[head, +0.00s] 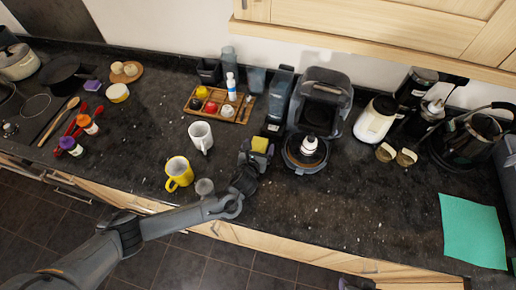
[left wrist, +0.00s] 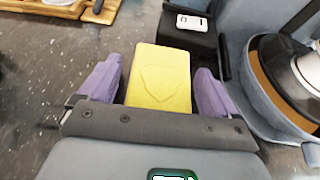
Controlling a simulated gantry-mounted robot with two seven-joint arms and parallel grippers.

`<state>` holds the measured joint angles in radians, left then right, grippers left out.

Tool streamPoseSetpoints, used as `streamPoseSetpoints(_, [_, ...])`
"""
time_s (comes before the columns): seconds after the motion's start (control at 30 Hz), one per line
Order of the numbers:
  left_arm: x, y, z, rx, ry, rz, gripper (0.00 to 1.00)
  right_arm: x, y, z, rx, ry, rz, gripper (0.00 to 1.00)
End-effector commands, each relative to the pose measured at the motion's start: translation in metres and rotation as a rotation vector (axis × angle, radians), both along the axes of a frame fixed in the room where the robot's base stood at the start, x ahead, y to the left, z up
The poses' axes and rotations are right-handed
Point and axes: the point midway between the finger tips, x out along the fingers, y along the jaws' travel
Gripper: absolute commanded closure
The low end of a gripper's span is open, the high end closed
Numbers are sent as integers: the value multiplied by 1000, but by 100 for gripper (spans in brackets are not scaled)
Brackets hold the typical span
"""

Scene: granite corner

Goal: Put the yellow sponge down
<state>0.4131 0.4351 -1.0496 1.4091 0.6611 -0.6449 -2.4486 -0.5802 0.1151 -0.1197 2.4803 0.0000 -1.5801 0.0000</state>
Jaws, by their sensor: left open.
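The yellow sponge (head: 260,144) is near the middle of the counter, just left of the coffee machine. It also shows in the left wrist view (left wrist: 159,78), upper middle, with a faint shield-shaped mark on its face. My left gripper (head: 257,156) reaches it from the front. In the left wrist view its two purple fingers (left wrist: 158,88) stand open on either side of the sponge, with a narrow gap visible at each side. The sponge's lower end is hidden behind the gripper body, and I cannot tell what it rests on.
The coffee machine (head: 318,110) stands close on the right. A yellow mug (head: 179,173), a white mug (head: 200,136) and a small grey cup (head: 204,187) stand to the left. A wooden tray (head: 190,108) lies behind.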

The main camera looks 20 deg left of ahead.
Motion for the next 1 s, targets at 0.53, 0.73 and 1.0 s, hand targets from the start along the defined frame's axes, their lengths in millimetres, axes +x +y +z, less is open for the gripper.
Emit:
streamPoseSetpoints(0.53, [2,0,-1,-1,0,0,50,0,-1,0,-3,1,2,57])
streamPoseSetpoints(0.73, [2,0,-1,-1,0,0,68,0,-2,0,-10,1,6,57])
streamPoseSetpoints(1.0, [2,1,3,0,-1,0,68,0,-2,-1,-10,1,6,57])
